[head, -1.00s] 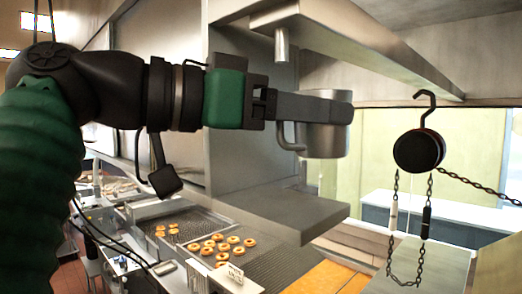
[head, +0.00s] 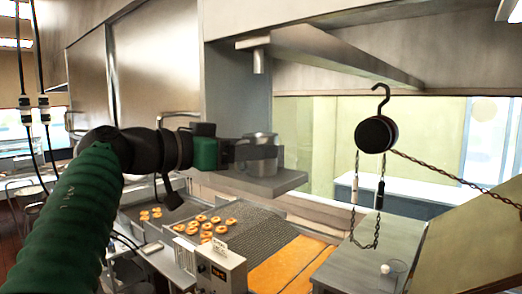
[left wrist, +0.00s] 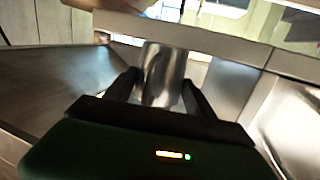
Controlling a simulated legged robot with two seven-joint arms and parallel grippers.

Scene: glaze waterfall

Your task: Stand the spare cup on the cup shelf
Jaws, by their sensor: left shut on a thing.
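The spare cup is a shiny metal cup (head: 262,158) near the middle of the head view. My left gripper (head: 240,151) reaches in from the left and is shut on it. In the left wrist view the cup (left wrist: 159,72) stands between the two dark fingers (left wrist: 162,92). The cup looks upright at the cup shelf (head: 283,183), a grey metal ledge on the steel wall. I cannot tell whether its base touches the shelf or hangs just above it. My right gripper is not in view.
A metal hood (head: 330,55) with a short spout (head: 259,62) overhangs the shelf. A black pulley (head: 375,134) with chains hangs to the right. Below are doughnuts (head: 205,228) on a mesh conveyor and a control box (head: 220,272). A grey counter (head: 365,270) stands lower right.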

